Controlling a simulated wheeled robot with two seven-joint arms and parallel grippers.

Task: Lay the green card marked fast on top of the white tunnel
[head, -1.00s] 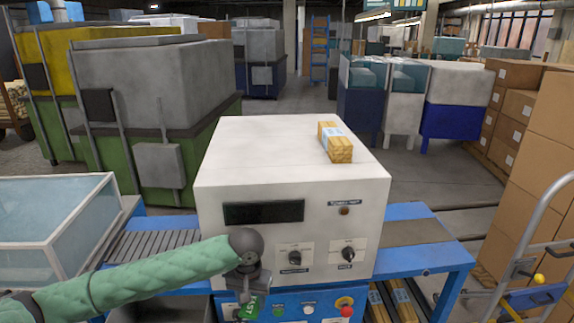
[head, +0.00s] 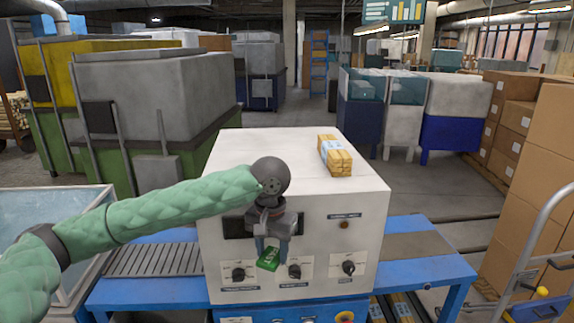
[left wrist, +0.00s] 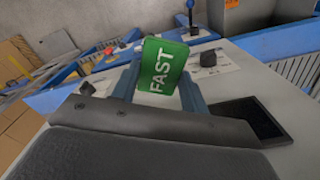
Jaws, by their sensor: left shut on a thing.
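The green card (head: 269,260) is held in my left gripper (head: 271,246), in front of the front face of the white tunnel (head: 250,155). In the left wrist view the card (left wrist: 161,66) shows the word FAST, and the gripper's fingers (left wrist: 160,88) are shut on it. The card is below the level of the tunnel's top. The tunnel's top is flat and mostly bare. My left arm covers part of the dark display on the tunnel's front. My right gripper is not in view.
A bundle of wooden pieces with a pale blue band (head: 335,155) lies on the right part of the tunnel's top. Knobs (head: 294,271) stick out of the front face. A roller conveyor (head: 150,259) runs left of the tunnel. Cardboard boxes (head: 535,160) are stacked at the right.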

